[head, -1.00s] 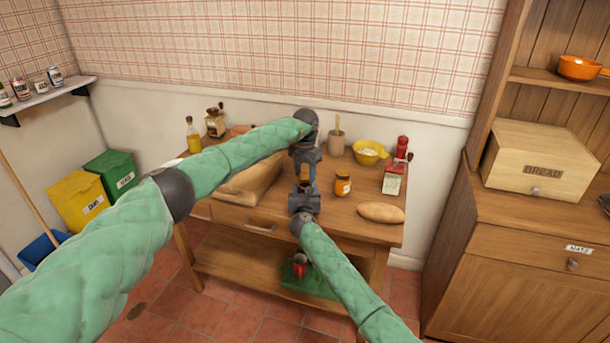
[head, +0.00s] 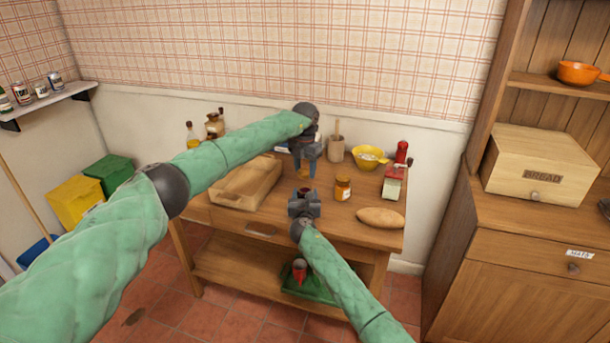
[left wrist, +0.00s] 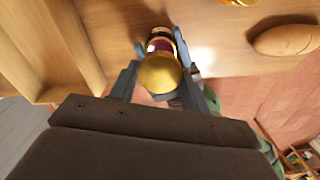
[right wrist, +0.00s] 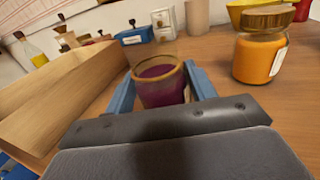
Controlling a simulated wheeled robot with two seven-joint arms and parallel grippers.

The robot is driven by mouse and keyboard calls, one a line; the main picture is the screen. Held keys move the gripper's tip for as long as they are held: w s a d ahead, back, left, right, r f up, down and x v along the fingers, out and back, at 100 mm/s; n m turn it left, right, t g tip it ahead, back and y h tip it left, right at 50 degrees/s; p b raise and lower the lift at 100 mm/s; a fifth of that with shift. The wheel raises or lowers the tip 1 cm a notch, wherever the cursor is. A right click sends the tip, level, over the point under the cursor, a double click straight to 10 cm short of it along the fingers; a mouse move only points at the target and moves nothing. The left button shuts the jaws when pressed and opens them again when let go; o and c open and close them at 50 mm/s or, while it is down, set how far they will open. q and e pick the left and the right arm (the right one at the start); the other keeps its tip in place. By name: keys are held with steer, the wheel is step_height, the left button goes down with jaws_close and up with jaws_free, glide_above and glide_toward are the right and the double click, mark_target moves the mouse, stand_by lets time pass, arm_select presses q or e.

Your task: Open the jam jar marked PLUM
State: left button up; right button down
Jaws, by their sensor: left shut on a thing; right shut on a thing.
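The jam jar (right wrist: 162,88) with dark purple jam shows a bare, open rim in the right wrist view. My right gripper (head: 304,194) is shut around this jar over the front of the table, and the jar stays upright. My left gripper (head: 307,168) is shut on a gold lid (left wrist: 159,75), above and apart from the jar. In the left wrist view, the purple jar (left wrist: 182,48) shows partly behind the lid; its label is too small to read. A second jar, orange with its lid on (head: 342,189), stands to the right; it also shows in the right wrist view (right wrist: 258,58).
The wooden table (head: 260,219) has a wooden tray (head: 222,195) on the left and a bread loaf (head: 381,217) at the front right. A yellow bowl (head: 369,163), a utensil crock (head: 336,152) and a red-topped grinder (head: 401,152) stand behind. Bare tabletop lies around the orange jar.

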steer(key=shift+c, duration=2.1)
jaws_free()
